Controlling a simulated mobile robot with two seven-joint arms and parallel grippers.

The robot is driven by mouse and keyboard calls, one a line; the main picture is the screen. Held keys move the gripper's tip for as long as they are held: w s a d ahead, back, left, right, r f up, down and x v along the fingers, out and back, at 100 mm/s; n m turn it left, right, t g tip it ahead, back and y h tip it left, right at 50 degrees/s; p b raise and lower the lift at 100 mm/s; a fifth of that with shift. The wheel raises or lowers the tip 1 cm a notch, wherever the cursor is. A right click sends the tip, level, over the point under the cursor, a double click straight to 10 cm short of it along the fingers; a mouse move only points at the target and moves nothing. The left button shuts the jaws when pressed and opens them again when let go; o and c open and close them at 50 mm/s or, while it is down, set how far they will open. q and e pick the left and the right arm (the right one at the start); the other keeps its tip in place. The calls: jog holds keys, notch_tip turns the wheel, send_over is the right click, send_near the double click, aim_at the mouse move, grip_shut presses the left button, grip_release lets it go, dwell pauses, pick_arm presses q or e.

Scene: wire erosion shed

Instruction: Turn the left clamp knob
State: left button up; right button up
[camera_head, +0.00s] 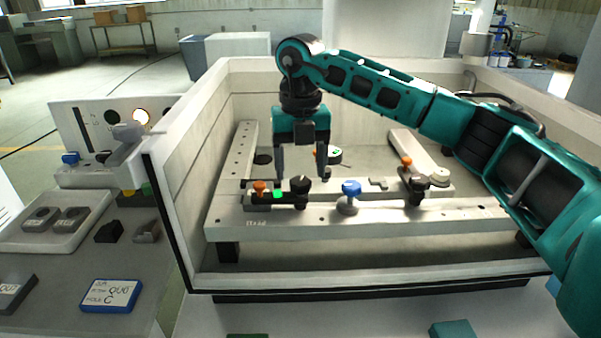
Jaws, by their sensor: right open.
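The left clamp (289,203) sits at the left of the work rail inside the walled tank. It carries a black knob (300,185) with a pale mark on top, beside a green patch and an orange knob (260,187). My right gripper (302,177) points straight down with its two fingers apart, open and empty. In the picture the black knob lies between and slightly below the fingertips; I cannot tell whether they touch it. The right clamp (415,186) has an orange top (406,161). My left gripper is not in view.
A blue-topped knob (351,187) stands on the front rail between the clamps. The tank's left wall (170,215) and front wall (370,284) enclose the fixture. On the left bench are a tray (78,240) and a blue-edged label block (110,295).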

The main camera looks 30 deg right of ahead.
aim_at(301, 181)
notch_tip(301, 181, up, 11)
jog(key=shift+f, duration=0.2)
dwell(0.6)
